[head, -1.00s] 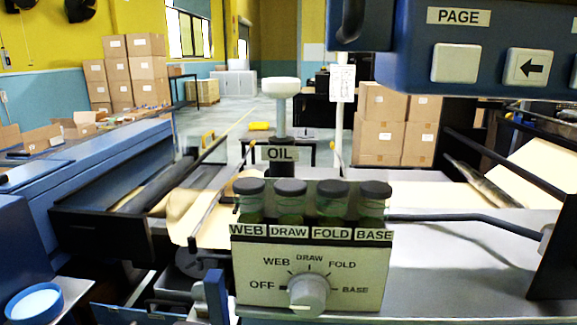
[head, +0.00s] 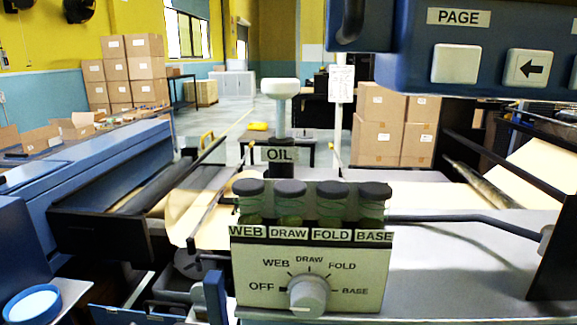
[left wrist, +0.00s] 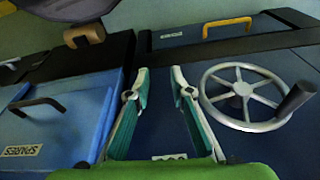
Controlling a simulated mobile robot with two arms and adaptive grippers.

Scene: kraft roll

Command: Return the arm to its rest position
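My left gripper (left wrist: 160,72) shows in the left wrist view with its two teal fingers apart and nothing between them. It points at a dark blue machine front, with a spoked handwheel (left wrist: 243,92) to its right and a blue panel marked SPARES (left wrist: 62,122) to its left. The fingers overlap the machine front in the picture; I cannot tell the distance. Neither gripper shows in the head view, and my right gripper is in no view.
In the head view, a control box (head: 345,265) with a dial knob (head: 308,296) and a row of dark-capped jars stands in front. A blue PAGE panel (head: 480,60) hangs at upper right. A blue machine cover (head: 100,170) is at left. Cardboard boxes stand behind.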

